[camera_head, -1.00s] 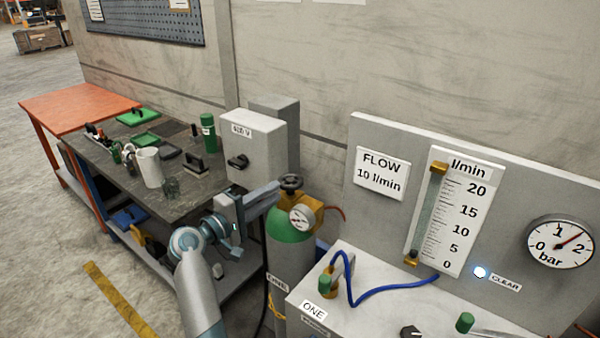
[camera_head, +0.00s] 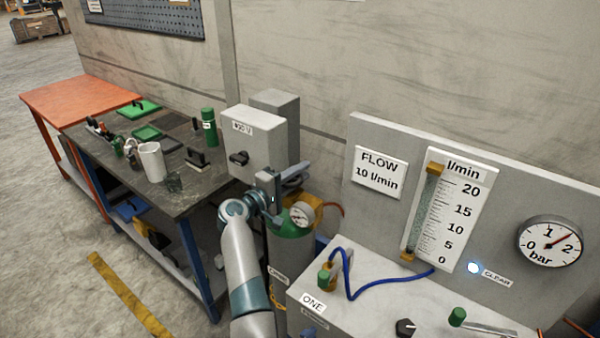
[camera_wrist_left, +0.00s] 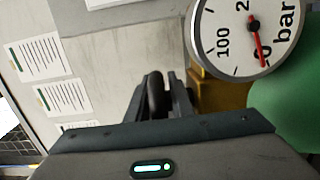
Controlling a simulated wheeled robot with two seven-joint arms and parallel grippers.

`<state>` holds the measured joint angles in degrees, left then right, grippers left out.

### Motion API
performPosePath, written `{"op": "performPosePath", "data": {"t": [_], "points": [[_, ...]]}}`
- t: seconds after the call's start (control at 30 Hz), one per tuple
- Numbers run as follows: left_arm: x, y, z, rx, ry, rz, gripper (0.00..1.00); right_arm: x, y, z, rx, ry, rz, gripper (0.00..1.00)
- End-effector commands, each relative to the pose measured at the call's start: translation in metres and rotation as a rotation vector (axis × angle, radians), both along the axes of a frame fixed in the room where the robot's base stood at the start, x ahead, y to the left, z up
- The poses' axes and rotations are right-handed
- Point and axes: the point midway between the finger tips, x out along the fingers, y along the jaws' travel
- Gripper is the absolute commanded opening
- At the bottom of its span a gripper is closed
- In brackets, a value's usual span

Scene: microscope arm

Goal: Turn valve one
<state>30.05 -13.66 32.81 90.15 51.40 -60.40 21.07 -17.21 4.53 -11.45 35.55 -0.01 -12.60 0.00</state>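A green-shouldered gas cylinder (camera_head: 292,250) stands between the cabinet and the panel, with a small label low on its side. Its brass regulator (camera_head: 322,207) carries a round gauge (camera_head: 300,214), also large in the left wrist view (camera_wrist_left: 250,28). My left gripper (camera_head: 292,178) is at the cylinder's top and hides most of the handwheel there. In the left wrist view, a dark rounded piece (camera_wrist_left: 156,92), apparently the handwheel seen edge-on, lies between the fingers. I cannot tell whether they press on it. My right gripper is not in view.
A grey cabinet (camera_head: 250,145) stands close behind my left gripper. On the right are the flow panel (camera_head: 500,180), a white box labelled ONE (camera_head: 313,303) and a blue hose (camera_head: 385,290). A dark workbench (camera_head: 185,193) with tools is on the left.

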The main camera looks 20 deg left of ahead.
Motion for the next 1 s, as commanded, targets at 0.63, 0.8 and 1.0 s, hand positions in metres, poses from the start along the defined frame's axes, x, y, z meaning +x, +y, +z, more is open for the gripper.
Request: {"op": "performPosePath", "data": {"t": [0.63, 0.8, 1.0], "points": [[-0.001, 0.000, -0.002, 0.002, 0.001, -0.027, 0.00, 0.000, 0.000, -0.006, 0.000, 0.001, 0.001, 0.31], [-0.002, -0.001, -0.004, 0.005, 0.001, -0.087, 0.00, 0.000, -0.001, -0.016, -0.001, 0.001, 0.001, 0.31], [-0.004, -0.004, -0.007, 0.006, 0.002, -0.213, 0.00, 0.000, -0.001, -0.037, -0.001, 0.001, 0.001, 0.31]]}}
